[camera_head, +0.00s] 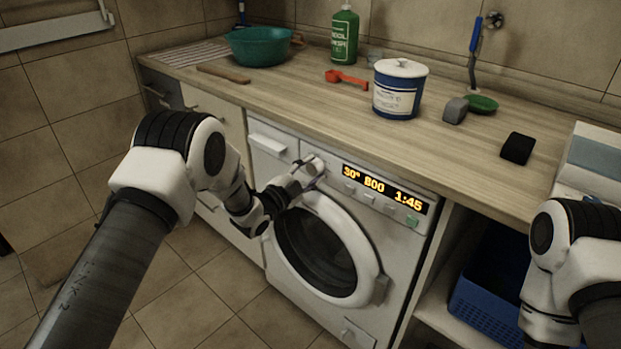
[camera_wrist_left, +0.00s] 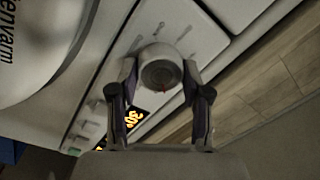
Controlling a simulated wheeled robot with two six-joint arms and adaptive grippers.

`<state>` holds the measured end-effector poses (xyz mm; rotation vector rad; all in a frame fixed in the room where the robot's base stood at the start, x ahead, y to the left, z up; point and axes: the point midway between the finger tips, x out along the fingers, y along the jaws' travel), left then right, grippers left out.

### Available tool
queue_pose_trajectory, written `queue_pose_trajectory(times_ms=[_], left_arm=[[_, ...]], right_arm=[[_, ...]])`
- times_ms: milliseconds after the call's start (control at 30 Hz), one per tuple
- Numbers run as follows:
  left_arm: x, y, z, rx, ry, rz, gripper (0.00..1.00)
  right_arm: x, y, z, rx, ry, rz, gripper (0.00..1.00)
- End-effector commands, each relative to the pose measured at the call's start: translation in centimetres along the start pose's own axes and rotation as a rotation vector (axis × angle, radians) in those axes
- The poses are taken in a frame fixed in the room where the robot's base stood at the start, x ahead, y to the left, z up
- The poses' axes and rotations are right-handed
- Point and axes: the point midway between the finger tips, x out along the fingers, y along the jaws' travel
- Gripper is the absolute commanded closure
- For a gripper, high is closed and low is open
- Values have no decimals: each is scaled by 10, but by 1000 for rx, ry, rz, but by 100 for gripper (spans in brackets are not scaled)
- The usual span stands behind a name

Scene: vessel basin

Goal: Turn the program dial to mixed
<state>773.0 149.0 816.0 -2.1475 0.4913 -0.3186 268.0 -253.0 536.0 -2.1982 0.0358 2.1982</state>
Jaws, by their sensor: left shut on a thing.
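The washing machine (camera_head: 330,240) stands under the wooden counter. Its round program dial (camera_wrist_left: 160,68) shows in the left wrist view, with a small red mark on its face and short label marks around it on the panel. My left gripper (camera_head: 312,169) is at the upper left of the machine's front panel, its fingers closed on either side of the dial. In the head view the gripper hides most of the dial. The lit display (camera_head: 384,188) beside it reads 30°, 800 and 1:45. The label words are too small to read.
The round door (camera_head: 377,262) is shut below the panel. Several buttons lie right of the dial. On the counter are a teal basin (camera_head: 258,46), a green bottle (camera_head: 344,36), a red scoop (camera_head: 345,79) and a blue-white tub (camera_head: 399,91). My right arm is at lower right.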

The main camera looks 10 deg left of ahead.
Motion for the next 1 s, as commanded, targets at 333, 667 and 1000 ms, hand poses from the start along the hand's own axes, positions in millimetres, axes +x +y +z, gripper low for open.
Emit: queue_pose_trajectory(times_ms=[333, 667, 1000], left_arm=[[0, 5, 3, 328, 22, -4, 87], [0, 5, 4, 610, 41, -8, 87], [0, 4, 3, 775, 52, -8, 87]], right_arm=[[35, 0, 0, 0, 0, 0, 100], [62, 0, 0, 0, 0, 0, 100], [76, 0, 0, 0, 0, 0, 100]])
